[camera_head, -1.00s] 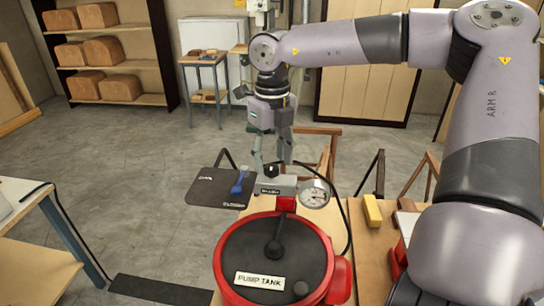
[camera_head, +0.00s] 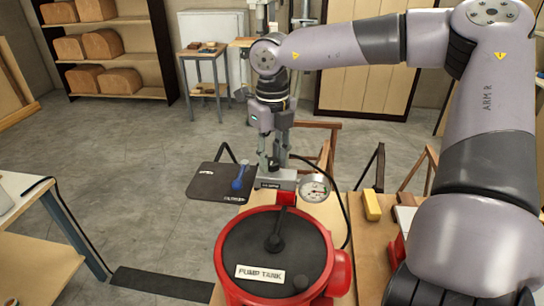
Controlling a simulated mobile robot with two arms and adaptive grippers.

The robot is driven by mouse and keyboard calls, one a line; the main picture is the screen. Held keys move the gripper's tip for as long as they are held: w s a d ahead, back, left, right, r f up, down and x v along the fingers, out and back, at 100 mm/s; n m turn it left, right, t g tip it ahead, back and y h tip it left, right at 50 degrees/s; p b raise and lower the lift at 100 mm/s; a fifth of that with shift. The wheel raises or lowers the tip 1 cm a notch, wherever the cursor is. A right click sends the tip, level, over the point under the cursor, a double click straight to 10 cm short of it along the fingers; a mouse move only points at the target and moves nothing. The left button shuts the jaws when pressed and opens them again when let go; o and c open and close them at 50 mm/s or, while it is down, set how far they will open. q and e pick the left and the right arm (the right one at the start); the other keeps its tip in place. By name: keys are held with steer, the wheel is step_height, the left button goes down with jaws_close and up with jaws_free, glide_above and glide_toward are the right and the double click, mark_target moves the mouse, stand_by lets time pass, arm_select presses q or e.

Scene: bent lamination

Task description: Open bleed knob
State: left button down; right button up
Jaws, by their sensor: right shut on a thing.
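The red pump tank (camera_head: 336,272) stands at the bottom centre, with a dark lid (camera_head: 245,247) and a "PUMP TANK" label. A grey manifold block (camera_head: 283,184) rises behind it, with a round dial gauge (camera_head: 314,188) on its right side. My right gripper (camera_head: 271,165) points down onto the top of the manifold and is shut on the small dark bleed knob there. Its fingers hide most of the knob, so I cannot tell how far it is turned. My left gripper is out of view.
A dark plate (camera_head: 212,182) with a blue-handled part (camera_head: 240,177) lies left of the manifold. A yellow block (camera_head: 371,206) sits on the wooden bench to the right. A black hose runs close behind the gauge. Open floor lies to the left.

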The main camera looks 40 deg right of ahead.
jaws_close()
